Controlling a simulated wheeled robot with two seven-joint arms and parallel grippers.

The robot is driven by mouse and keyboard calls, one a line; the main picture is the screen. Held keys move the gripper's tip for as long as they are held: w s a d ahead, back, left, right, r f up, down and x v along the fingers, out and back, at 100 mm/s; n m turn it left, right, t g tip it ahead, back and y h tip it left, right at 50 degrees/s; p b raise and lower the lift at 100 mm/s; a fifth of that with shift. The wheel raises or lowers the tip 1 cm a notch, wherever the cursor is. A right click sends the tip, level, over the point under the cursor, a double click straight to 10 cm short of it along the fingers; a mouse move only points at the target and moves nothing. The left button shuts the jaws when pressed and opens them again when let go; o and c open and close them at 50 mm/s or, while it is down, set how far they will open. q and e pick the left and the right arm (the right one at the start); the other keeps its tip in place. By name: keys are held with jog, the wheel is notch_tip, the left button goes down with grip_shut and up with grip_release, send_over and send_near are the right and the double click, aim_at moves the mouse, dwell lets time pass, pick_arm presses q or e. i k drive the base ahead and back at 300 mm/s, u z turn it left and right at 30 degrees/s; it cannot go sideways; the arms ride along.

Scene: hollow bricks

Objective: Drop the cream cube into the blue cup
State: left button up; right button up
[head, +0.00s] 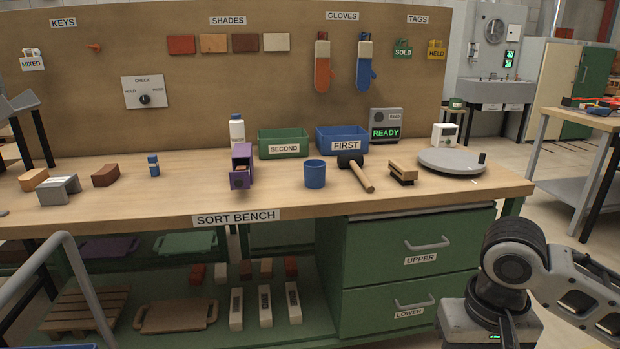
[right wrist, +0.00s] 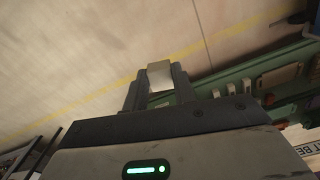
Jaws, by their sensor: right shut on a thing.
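The blue cup (head: 315,175) stands upright on the sort bench, front of centre, in the head view. In the right wrist view my right gripper (right wrist: 158,84) is shut on a small pale block, which looks like the cream cube (right wrist: 160,74). Pale floor shows behind the block. In the head view my right arm is at the lower right, in front of the bench and well away from the cup; its fingertips and the block do not show there. My left gripper is in neither view.
Near the cup are a black-headed mallet (head: 356,172), a purple box (head: 241,166), a green SECOND bin (head: 283,134) and a blue FIRST bin (head: 342,131). A wooden block piece (head: 403,171) and a grey round tray (head: 450,163) stand further right. The bench front edge is clear.

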aim_at(316, 183)
jog(key=u, duration=0.75)
jog(key=i, duration=1.55)
jog(key=z, duration=0.6)
